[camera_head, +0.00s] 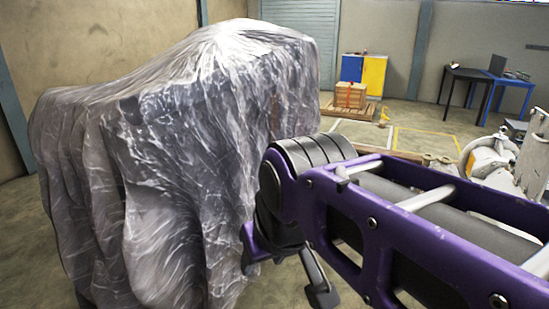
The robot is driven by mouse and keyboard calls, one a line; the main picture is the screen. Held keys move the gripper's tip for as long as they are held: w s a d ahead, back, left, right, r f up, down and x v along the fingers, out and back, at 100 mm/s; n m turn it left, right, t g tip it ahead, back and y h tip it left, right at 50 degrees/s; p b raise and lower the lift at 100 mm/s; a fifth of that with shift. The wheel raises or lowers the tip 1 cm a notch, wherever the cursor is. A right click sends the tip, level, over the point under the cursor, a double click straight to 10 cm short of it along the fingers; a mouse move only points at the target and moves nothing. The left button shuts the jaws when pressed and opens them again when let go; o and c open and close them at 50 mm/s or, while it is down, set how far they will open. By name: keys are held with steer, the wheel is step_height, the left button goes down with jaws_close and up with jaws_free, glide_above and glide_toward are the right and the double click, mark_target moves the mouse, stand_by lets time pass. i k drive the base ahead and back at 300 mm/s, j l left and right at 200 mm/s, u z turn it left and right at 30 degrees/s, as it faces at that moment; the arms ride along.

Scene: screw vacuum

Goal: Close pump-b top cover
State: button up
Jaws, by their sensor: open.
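My purple and black arm reaches in from the lower right. My gripper (285,270) shows in part below the black rounded joint, with its fingers apart and nothing seen between them. It is in front of the right side of a large bulky shape under a wrinkled, translucent plastic sheet (170,150). The sheet hides what stands beneath. Pale machinery (490,160) shows at the right edge, partly behind my arm. I cannot tell whether either of these is pump-b, and no top cover can be made out.
Behind are a wooden crate (350,96) on a pallet, a blue and yellow cabinet (374,76), a black table (468,76) and a blue table (513,82). Yellow lines mark the open floor (425,120) between them and my arm.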

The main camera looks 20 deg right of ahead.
mark_target(531, 166)
steer(key=z, duration=2.55)
steer(key=i+j+z, duration=0.35)
steer(key=j, duration=0.25)
steer(key=i+j+z, duration=0.2)
steer(key=i+j, duration=0.1)
steer(key=j, duration=0.1)
